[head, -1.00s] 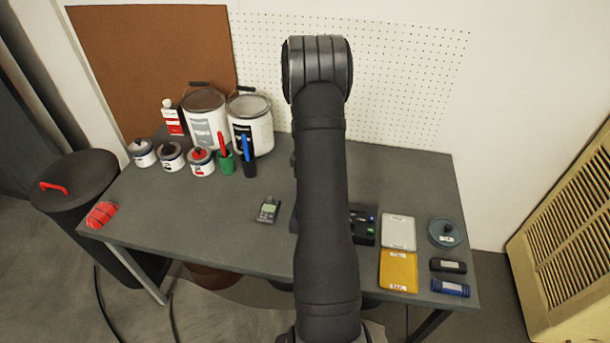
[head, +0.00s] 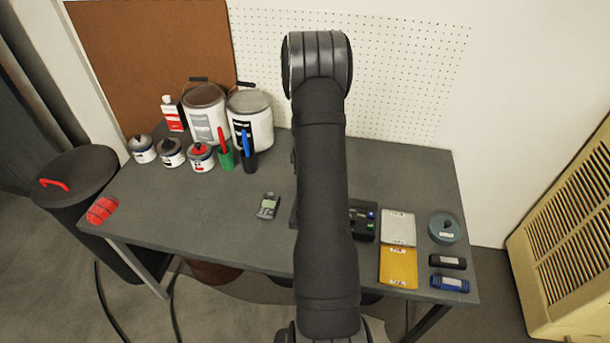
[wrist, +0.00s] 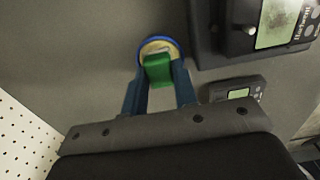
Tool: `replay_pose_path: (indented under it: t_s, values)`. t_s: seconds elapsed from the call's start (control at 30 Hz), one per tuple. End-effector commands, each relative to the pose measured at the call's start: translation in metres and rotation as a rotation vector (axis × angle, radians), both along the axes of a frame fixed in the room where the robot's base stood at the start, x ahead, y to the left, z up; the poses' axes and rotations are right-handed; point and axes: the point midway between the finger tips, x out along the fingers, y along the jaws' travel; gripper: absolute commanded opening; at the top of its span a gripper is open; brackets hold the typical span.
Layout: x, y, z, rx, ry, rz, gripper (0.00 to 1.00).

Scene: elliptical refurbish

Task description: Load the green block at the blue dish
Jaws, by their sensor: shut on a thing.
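In the wrist view, a green block (wrist: 158,70) sits between the fingertips of my gripper (wrist: 159,76). The blue fingers are shut on it. A round blue dish (wrist: 158,39) with a yellowish inside lies directly beyond the block, and the block overlaps part of it in the picture. I cannot tell whether the block touches the dish. In the head view my arm hides the gripper, the block and the dish.
A device with a green screen (wrist: 279,25) lies right of the dish, and a smaller meter (wrist: 238,90) lies nearer. In the head view, white (head: 398,228) and yellow (head: 398,266) flat items lie right of my arm. Paint cans (head: 250,122) stand at the back left.

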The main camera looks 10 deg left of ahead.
Motion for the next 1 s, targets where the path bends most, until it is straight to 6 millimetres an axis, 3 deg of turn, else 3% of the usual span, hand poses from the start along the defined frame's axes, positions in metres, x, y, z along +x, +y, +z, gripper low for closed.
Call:
replay_pose_path:
  t_s: [1.0]
  values:
    - [0.0001,0.0000,-0.0078,0.000,0.000,0.000,0.08]
